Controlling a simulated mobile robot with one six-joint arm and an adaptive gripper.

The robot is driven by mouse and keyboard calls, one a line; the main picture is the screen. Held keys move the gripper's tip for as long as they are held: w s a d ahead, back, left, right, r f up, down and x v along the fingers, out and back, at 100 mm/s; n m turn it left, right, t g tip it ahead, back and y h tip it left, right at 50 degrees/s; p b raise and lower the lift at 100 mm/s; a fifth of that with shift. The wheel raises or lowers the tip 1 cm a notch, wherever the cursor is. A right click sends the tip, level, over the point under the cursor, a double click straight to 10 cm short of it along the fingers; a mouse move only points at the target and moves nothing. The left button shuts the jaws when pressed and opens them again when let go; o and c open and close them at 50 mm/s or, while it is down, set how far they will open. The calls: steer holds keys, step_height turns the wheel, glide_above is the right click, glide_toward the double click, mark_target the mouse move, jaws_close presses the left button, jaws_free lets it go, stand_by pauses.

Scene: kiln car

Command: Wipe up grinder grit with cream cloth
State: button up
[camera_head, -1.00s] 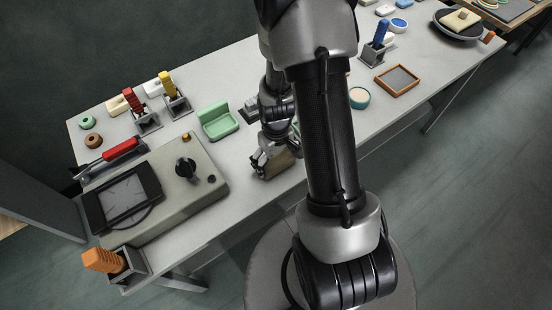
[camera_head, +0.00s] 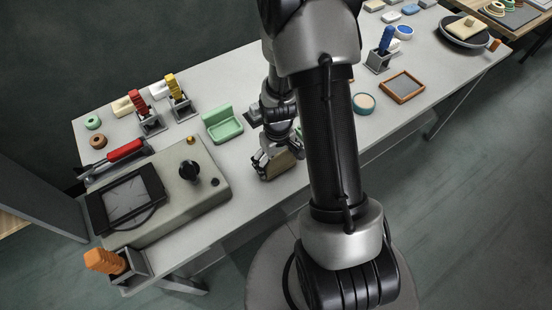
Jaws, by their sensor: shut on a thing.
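My gripper (camera_head: 268,168) is near the table's front edge, right of the grey machine. It is shut on a tan-cream folded piece that looks like the cream cloth (camera_head: 284,166). The cloth hangs low, at or just above the tabletop; I cannot tell if it touches. My arm hides part of the table to its right. No grinder grit can be made out on the table from here. The grey machine (camera_head: 165,185) has a dark square frame and a black knob.
A green open holder (camera_head: 222,126) stands just behind and left of my gripper. Red and yellow handled tools stand in grey holders (camera_head: 151,122) at the back left. An orange-rimmed tray (camera_head: 403,86) and a teal round dish (camera_head: 363,103) sit right of my arm.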

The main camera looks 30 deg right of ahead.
steer(key=shift+s, duration=0.7)
steer(key=shift+w, duration=1.05)
steer(key=shift+s, duration=1.05)
